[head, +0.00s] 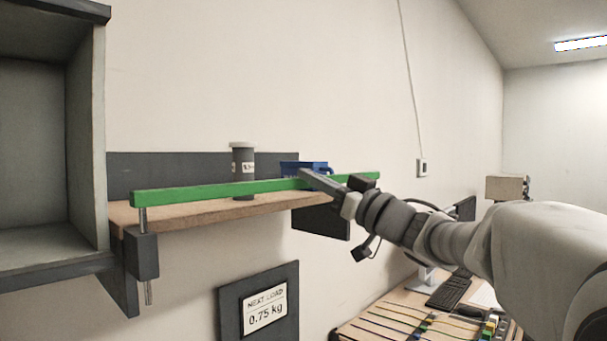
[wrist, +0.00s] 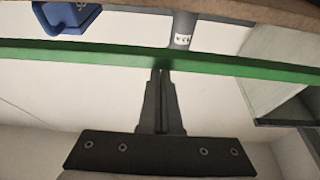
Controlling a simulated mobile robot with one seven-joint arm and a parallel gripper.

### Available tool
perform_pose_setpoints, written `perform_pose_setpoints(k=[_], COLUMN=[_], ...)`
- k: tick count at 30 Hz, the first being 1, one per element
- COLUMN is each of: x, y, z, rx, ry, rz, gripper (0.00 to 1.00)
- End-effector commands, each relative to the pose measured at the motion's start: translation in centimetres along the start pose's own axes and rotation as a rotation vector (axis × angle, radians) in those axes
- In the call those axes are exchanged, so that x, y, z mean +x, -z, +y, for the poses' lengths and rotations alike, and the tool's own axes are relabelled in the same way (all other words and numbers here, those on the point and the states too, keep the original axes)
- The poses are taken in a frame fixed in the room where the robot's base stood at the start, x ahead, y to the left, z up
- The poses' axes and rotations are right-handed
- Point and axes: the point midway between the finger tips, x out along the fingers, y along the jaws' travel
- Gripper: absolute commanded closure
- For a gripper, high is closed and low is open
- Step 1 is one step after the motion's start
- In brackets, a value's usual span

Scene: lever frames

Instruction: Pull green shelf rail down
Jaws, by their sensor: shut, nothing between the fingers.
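The green shelf rail (head: 220,191) runs level along the front of the wooden shelf (head: 190,212). A grey bracket (head: 142,255) with a metal rod stands under its left end. My gripper (head: 304,175) is shut and empty at the right half of the rail, in front of the blue bin. In the wrist view the green rail (wrist: 90,53) crosses the whole picture, and the closed fingertips of my gripper (wrist: 162,70) meet its edge there. I cannot tell whether they touch it.
On the shelf stand a grey labelled canister (head: 243,165) and a blue bin (head: 318,167). A grey cabinet (head: 99,140) is at the left. A "NEXT LOAD 0.75 kg" sign (head: 262,306) hangs below. A desk with a keyboard (head: 448,292) is at lower right.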

Motion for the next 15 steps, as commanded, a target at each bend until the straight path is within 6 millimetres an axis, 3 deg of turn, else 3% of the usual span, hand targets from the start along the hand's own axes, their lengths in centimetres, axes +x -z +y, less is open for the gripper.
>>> perform_pose_setpoints(k=[1, 6, 15], x=[-0.6, -1.5, -1.8], y=[-1.8, -4.5, -5.2], z=[0.1, 0.0, 0.0], rx=[0.003, 0.002, 0.002], ry=[-0.002, -0.001, -0.001], rz=[-0.003, -0.003, -0.003], gripper=[1.0, 1.0, 1.0])
